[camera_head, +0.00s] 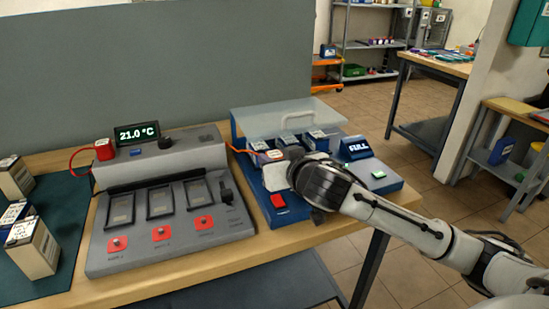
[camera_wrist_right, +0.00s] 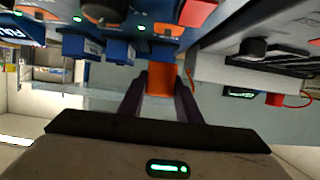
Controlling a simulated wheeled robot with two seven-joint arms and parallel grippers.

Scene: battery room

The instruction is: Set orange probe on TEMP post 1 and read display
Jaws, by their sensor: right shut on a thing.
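The orange probe (camera_head: 274,154) is held at the tip of my right gripper (camera_head: 277,163), above the blue unit; its orange cable runs left to the grey console. In the right wrist view the probe (camera_wrist_right: 162,80) is between the two dark fingers (camera_wrist_right: 161,100). The probe's far end and any contact below it are unclear. The console's display (camera_head: 137,134) reads 21.0 °C. The grey console (camera_head: 185,152) has several red pads with small studs along its front; their labels are too small to read, so I cannot tell which is TEMP post 1. My left gripper is out of view.
The blue unit (camera_head: 245,180) has a raised clear lid (camera_head: 285,114), blue blocks, a red button (camera_head: 278,201) and a FULL display (camera_head: 357,147). A red block (camera_head: 104,149) sits on the console's left. Boxed batteries (camera_head: 32,249) stand on the green mat at left.

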